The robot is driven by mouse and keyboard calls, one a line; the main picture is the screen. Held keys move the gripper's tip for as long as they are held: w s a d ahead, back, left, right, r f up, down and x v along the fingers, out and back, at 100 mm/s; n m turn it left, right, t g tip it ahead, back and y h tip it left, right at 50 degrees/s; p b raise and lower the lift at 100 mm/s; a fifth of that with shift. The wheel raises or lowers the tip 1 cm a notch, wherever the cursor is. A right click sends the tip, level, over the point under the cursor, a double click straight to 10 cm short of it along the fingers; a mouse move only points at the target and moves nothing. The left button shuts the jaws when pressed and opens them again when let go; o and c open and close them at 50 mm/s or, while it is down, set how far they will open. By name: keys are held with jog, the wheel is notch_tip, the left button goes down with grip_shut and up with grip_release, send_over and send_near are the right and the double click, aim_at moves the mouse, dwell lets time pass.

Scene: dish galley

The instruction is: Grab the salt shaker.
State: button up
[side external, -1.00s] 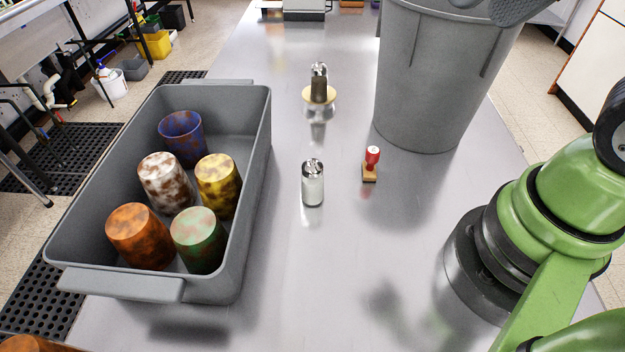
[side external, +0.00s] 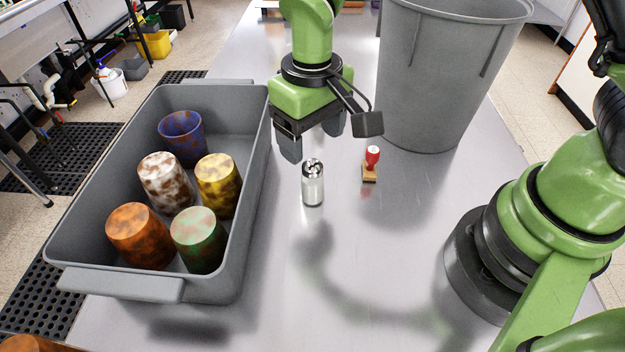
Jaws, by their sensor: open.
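The salt shaker (side external: 313,184) is a small clear and white cylinder with a shiny metal top. It stands upright on the grey metal table, right of the grey tub. My gripper (side external: 312,140) is above and behind the shaker in this view, pointing down. Its jaws are open and I see nothing between them. The left finger hangs just up and left of the shaker's top. I cannot tell from this one view how far apart in depth they are.
A grey tub (side external: 258,190) with several mottled cups stands at the left. A red-handled stamp (side external: 371,165) stands close right of the shaker. A large grey bin (side external: 440,80) stands behind it. The table (side external: 330,280) in front is clear.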

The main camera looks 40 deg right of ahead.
aim_at(313, 166)
notch_tip(313, 166, down, 9)
jog(key=shift+s+r, duration=0.1)
jog(key=c, duration=1.1)
jog(key=shift+r, duration=0.1)
